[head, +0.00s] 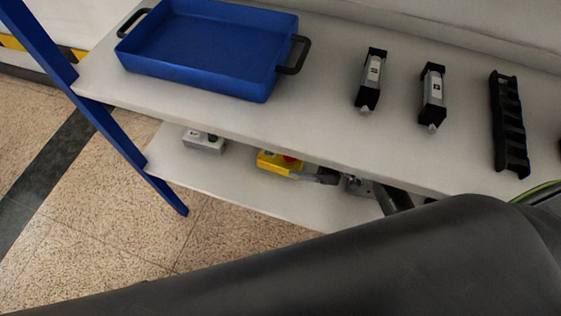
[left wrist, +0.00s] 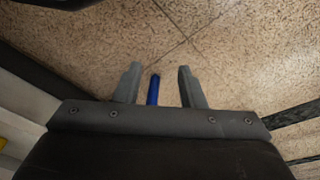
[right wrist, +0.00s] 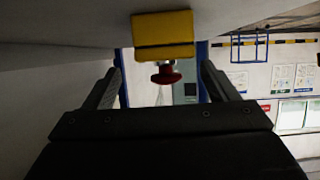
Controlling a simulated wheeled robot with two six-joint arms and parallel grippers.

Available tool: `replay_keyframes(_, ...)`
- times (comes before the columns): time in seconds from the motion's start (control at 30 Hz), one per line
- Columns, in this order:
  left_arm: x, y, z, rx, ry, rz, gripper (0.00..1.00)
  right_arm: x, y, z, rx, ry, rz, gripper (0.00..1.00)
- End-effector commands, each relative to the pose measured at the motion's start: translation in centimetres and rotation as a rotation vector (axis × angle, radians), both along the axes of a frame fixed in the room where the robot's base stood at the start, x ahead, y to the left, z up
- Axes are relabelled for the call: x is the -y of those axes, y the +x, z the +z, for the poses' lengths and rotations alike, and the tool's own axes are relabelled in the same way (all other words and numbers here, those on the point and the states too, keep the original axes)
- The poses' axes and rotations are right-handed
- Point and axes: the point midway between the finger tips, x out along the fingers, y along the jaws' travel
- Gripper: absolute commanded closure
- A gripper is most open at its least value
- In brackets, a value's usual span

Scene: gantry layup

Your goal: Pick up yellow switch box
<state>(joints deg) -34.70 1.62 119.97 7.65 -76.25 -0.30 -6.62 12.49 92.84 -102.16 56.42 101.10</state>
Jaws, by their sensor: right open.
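The yellow switch box (head: 268,164) with a red button lies on the lower shelf (head: 240,190), partly under the upper shelf's edge. In the right wrist view the yellow switch box (right wrist: 162,30) shows at the top centre, its red button pointing down in the picture. My right gripper (head: 322,176) is just right of the box in the head view. In its wrist view my right gripper (right wrist: 160,80) is open, with the box ahead, between the lines of the fingers; contact is not clear. My left gripper (left wrist: 158,75) is open and empty above the floor.
The upper shelf (head: 230,118) overhangs the lower one and carries a blue tray (head: 200,50), two grey-black devices (head: 371,80) (head: 432,95) and a black rack (head: 508,125). A grey box (head: 203,141) lies left of the yellow one. A blue post (head: 100,110) stands at left.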

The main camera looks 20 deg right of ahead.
Motion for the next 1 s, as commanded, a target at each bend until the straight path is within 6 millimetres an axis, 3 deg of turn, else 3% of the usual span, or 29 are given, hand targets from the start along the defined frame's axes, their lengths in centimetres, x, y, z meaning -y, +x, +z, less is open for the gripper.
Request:
replay_keyframes(0.4, 0.6, 0.8, 1.5, 0.08, -0.029, -0.006, 0.64, -4.1, 2.2, -1.5, 0.001, 0.002, 0.0, 0.2)
replay_keyframes(0.73, 0.7, 1.0, 2.1, 0.094, -0.033, -0.008, 0.64, -4.7, 2.6, -1.6, 0.0, 0.0, -0.001, 0.2)
replay_keyframes(1.0, 0.7, 1.0, 2.1, 0.094, -0.033, -0.008, 0.64, -4.7, 2.6, -1.6, 0.0, 0.0, -0.001, 0.54)
